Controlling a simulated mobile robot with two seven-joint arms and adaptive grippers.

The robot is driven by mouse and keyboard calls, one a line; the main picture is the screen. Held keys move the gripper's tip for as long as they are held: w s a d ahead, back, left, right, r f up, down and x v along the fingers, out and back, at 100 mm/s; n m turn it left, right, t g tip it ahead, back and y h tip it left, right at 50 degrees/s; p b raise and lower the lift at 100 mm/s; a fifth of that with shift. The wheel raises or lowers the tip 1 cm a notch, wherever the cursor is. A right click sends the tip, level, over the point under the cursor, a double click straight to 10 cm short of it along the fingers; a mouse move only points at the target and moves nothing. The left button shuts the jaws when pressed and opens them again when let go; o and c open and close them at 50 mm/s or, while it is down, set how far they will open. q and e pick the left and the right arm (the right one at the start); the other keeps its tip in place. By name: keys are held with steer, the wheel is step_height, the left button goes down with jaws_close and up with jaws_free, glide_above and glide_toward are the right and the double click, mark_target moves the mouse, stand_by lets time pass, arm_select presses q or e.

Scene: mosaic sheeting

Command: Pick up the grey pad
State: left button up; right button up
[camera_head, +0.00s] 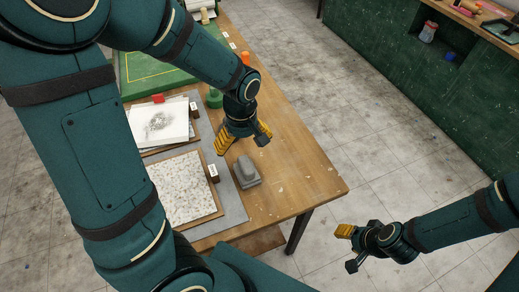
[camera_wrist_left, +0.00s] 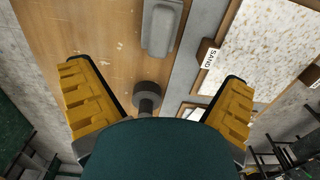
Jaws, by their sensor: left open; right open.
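The grey pad (camera_head: 246,171) is a small block with a raised, narrower top. It lies on the bare wooden table (camera_head: 290,180), close to the right edge of a grey mat. It also shows at the top of the left wrist view (camera_wrist_left: 160,28). My left gripper (camera_head: 243,142) is open above the table, just beyond the pad and apart from it. Its yellow fingers spread wide in the left wrist view (camera_wrist_left: 155,75), with the pad ahead of them. My right gripper (camera_head: 348,248) is open and empty over the floor, off the table's right side.
The grey mat (camera_head: 233,203) carries a speckled mosaic board (camera_head: 185,188) and stacked sheets (camera_head: 160,122). A small dark block (camera_head: 213,173) has a label reading SAND in the wrist view. A dark round-ended piece (camera_wrist_left: 148,94) shows between the left fingers. Table right of the pad is clear.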

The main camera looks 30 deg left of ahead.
mark_target(246, 163)
arm_select(q)
steer(key=shift+w, duration=0.2)
steer(key=shift+f, duration=0.45)
step_height(246, 163, down, 8)
steer(key=shift+r+b, duration=0.25)
steer(key=shift+b, duration=0.6)
steer(key=shift+s+f, duration=0.2)
steer(key=shift+f, duration=0.3)
step_height(246, 163, down, 4)
steer(key=shift+s+d+f+b, duration=0.15)
steer(key=shift+b, duration=0.25)
steer(key=c, duration=1.4)
